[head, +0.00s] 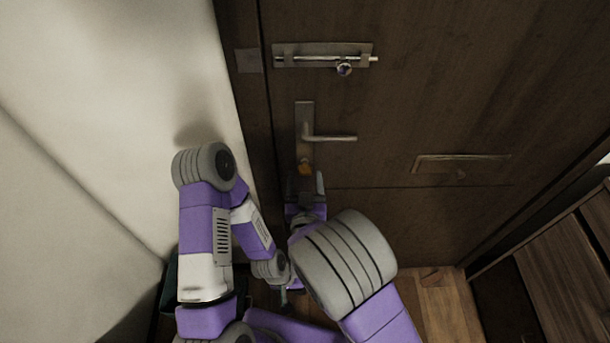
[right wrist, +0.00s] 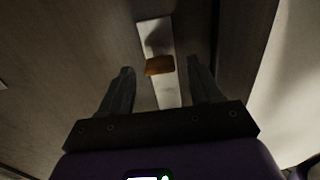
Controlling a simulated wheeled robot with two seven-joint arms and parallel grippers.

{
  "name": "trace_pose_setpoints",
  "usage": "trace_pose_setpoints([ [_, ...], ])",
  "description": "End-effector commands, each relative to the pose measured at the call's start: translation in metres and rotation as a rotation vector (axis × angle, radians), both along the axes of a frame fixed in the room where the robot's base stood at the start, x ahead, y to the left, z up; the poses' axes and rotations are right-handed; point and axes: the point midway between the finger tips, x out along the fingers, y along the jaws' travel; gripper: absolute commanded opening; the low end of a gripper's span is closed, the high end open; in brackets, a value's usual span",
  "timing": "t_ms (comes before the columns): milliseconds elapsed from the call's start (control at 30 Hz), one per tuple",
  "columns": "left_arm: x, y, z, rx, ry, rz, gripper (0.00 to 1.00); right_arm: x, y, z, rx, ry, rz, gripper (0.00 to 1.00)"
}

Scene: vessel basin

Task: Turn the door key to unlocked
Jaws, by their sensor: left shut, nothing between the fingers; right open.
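The door key (head: 305,168) is a small orange-brown piece on the lower part of the lock plate, below the lever handle (head: 330,138). It also shows in the right wrist view (right wrist: 159,66), lying crosswise on the pale plate (right wrist: 168,95). My right gripper (head: 305,184) is open just below the key and points at it. In the right wrist view the key appears in the gap between the two fingertips; I cannot tell whether they reach around it. My left gripper (head: 283,298) is shut and empty, low and well away from the key.
The dark wooden door (head: 450,90) carries a slide bolt (head: 322,57) above the handle and a mail slot (head: 460,160) to the right. A pale wall (head: 110,90) stands close on the left. Wooden floor (head: 440,310) shows at the lower right.

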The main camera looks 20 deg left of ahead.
Motion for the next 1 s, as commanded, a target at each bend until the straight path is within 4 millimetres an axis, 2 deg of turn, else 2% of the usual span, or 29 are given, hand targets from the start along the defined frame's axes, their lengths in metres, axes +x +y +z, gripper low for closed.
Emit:
trace_pose_setpoints([
  [200,0.0,0.0,-0.001,0.0,0.0,0.0,0.0,0.017,0.004,-0.001,-0.002,0.002,-0.001,0.64],
  [467,0.0,0.0,-0.001,0.0,0.0,0.0,0.0,0.018,0.005,-0.001,-0.002,0.002,0.0,0.64],
  [833,0.0,0.0,-0.001,0.0,0.0,0.0,0.0,0.018,0.005,-0.001,-0.002,0.002,0.0,0.08],
  [1000,0.0,0.0,-0.001,0.0,0.0,0.0,0.0,0.018,0.005,-0.001,-0.01,-0.001,0.0,0.08],
])
